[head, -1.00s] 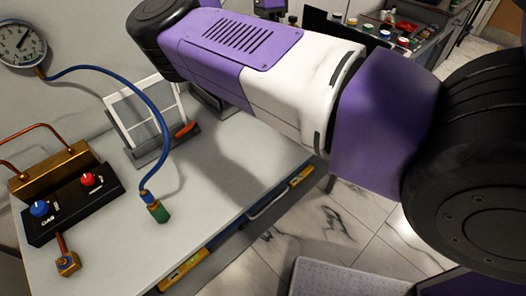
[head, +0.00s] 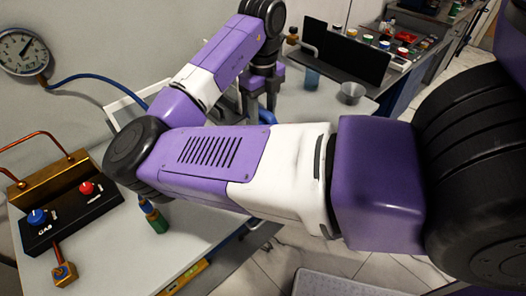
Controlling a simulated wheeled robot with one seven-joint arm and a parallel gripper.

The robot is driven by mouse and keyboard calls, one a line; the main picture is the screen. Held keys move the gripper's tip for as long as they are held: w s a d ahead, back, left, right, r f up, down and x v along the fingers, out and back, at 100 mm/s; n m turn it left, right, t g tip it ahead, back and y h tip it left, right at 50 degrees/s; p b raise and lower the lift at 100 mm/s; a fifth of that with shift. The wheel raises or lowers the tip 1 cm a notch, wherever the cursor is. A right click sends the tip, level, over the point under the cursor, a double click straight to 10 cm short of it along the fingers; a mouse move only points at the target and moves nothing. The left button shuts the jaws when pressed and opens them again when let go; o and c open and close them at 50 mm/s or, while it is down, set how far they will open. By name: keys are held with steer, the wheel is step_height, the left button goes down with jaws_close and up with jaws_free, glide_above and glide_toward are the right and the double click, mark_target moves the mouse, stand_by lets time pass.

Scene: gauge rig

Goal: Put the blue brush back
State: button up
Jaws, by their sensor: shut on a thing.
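My gripper (head: 261,104) points down over the back part of the bench, beyond my forearm. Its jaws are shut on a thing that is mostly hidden. A small blue piece (head: 267,117) shows at the fingertips and looks like part of the blue brush. The rest of it is hidden behind the fingers and my arm. A blue cup (head: 312,78) stands on the bench to the right of my gripper, apart from it.
A grey cup (head: 352,92) stands right of the blue cup, before a dark upright panel (head: 345,52). The gas control box (head: 68,215), a round gauge (head: 22,52) and a green-ended hose fitting (head: 156,222) are at left. My arm hides much of the bench middle.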

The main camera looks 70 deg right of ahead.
step_height(320, 180, down, 15)
steer(key=shift+r+p, duration=0.1)
steer(key=shift+p, duration=0.35)
steer(key=o, duration=1.3)
